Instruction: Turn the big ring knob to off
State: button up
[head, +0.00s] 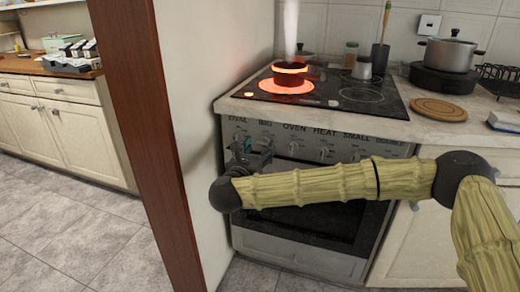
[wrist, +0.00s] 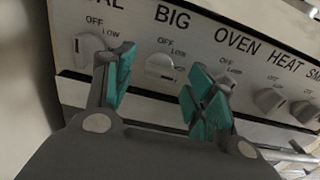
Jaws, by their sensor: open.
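The big ring knob (wrist: 160,67) is a round pale knob under the label BIG on the stove's front panel, with OFF and LOW marked above it. Which way it points is not clear. My gripper (wrist: 162,78) is open, with teal fingertips on either side of the knob in the wrist view. Contact cannot be told, and nothing is held. In the head view my gripper (head: 250,158) is at the left part of the panel and hides the big knob. A glowing red ring (head: 287,87) on the cooktop has a dark pot (head: 290,75) on it, with steam rising.
The OVAL knob (wrist: 87,50) is close beside the left finger. The OVEN knob is partly behind the right finger, and the HEAT knob (wrist: 268,99) is further right. A wall end (head: 205,110) stands close left of the stove. The oven door is below my arm.

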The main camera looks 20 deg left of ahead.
jog(key=shift+w, duration=0.65)
jog(key=shift+c, duration=0.4)
jog(key=c, duration=0.9)
jog(key=shift+c, duration=0.2)
